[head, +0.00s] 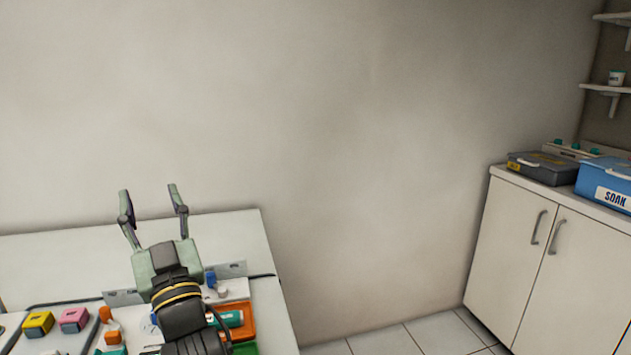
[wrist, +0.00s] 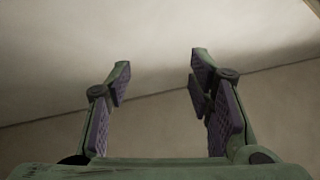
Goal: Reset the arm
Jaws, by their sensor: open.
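My gripper (head: 150,197) is open and empty, with its two green fingers spread apart. In the head view it is raised above the white table (head: 235,228) at the lower left, pointing away toward the wall. In the wrist view the gripper (wrist: 160,80) shows purple pads facing each other with nothing between them, and only plain wall beyond. My arm and gripper hide part of the table.
On the table are a yellow block (head: 38,323), a pink block (head: 74,319), an orange tray (head: 244,318) and small coloured items. A white cabinet (head: 520,255) at the right bears a grey box (head: 543,168) and a blue SOAK box (head: 604,182). Tiled floor lies between.

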